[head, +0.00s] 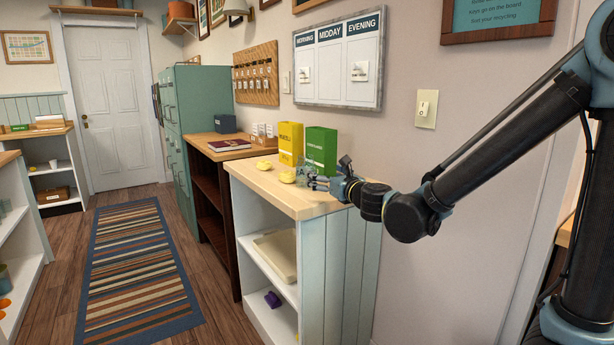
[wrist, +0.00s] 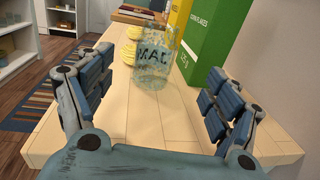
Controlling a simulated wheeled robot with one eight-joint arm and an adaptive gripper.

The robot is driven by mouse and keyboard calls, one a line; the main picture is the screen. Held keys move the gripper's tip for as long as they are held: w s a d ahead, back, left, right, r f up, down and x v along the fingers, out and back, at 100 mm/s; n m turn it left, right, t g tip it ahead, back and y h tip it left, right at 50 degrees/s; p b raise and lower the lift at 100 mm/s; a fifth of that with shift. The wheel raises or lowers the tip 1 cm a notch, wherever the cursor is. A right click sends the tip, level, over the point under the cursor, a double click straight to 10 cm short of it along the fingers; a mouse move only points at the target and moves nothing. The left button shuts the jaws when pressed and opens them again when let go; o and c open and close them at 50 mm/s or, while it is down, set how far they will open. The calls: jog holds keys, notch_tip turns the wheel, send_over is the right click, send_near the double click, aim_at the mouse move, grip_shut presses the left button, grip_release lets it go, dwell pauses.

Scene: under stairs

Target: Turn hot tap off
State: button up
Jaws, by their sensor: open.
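No tap shows in either view. My gripper (head: 318,184) is over the near end of a wooden-topped cabinet (head: 300,207). In the wrist view my gripper (wrist: 158,78) has its two blue fingers spread wide, with nothing held between them. A clear glass jar (wrist: 153,66) with dark lettering that reads "MAC" stands upright just ahead, roughly centred between the fingers and apart from them. In the head view the jar (head: 301,172) is small and partly hard to make out beside the fingertips.
A yellow box (head: 290,142) and a green corn flakes box (head: 321,150) stand behind the jar near the wall. A light switch (head: 426,108) is on the wall. Floor around the striped rug (head: 133,270) is clear.

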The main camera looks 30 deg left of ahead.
aim_at(312, 168)
jog(key=x, duration=0.7)
jog(key=shift+w+a+f, duration=0.1)
jog(key=shift+w+a, duration=0.15)
jog(key=shift+a, duration=0.1)
jog(key=shift+f+x, duration=0.1)
jog(key=shift+x, duration=1.15)
jog(key=shift+f+x, duration=0.15)
jog(key=shift+x, duration=1.15)
jog(key=shift+s, duration=0.2)
jog(key=c, duration=1.4)
notch_tip(312, 168, up, 10)
